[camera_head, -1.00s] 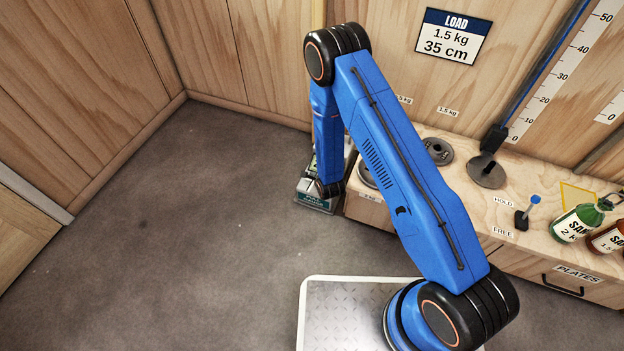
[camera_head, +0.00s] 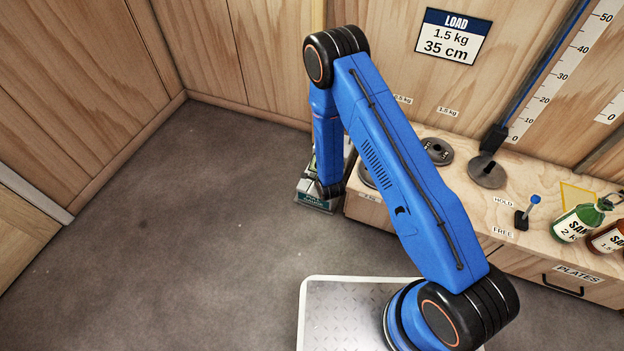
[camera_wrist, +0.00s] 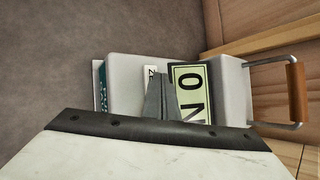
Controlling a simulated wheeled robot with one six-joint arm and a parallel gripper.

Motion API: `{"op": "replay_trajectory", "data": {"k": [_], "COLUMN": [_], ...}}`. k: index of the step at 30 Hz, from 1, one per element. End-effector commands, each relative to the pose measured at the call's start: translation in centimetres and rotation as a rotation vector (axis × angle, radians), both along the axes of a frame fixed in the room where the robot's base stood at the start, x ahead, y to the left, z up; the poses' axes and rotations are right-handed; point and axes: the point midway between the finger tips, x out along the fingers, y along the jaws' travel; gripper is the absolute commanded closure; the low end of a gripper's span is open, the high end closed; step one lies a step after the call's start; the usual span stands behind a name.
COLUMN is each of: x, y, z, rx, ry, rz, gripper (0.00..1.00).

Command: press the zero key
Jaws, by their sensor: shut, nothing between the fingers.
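A grey-white scale (camera_wrist: 124,69) fills the middle of the wrist view. It has a pale green display (camera_wrist: 192,88) reading 0 N, turned sideways in the picture. A small white label (camera_wrist: 150,72) beside the display shows only the start of its word, "ZE". My gripper (camera_wrist: 160,80) is shut and empty, its fingertips over the scale's face next to that label. The zero key itself is hidden behind the fingers, and I cannot tell whether they touch it. In the head view the scale (camera_head: 312,201) stands at the left end of the bench, mostly behind my arm.
The scale has a metal handle with an orange-brown grip (camera_wrist: 296,92). The wooden bench (camera_head: 470,215) holds weight plates (camera_head: 487,172), a HOLD/FREE lever (camera_head: 528,212) and sand bottles (camera_head: 577,223). A load card (camera_head: 452,37) is on the wall. The floor at left is clear.

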Motion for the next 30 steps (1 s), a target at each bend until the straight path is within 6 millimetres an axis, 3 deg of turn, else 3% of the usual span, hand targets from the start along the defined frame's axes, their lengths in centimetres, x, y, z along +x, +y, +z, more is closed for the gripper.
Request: {"op": "replay_trajectory", "data": {"k": [30], "x": [0.0], "y": [0.0], "z": [1.6], "rx": [0.000], "ry": [0.000], "rz": [0.000], "gripper": [1.00]}}
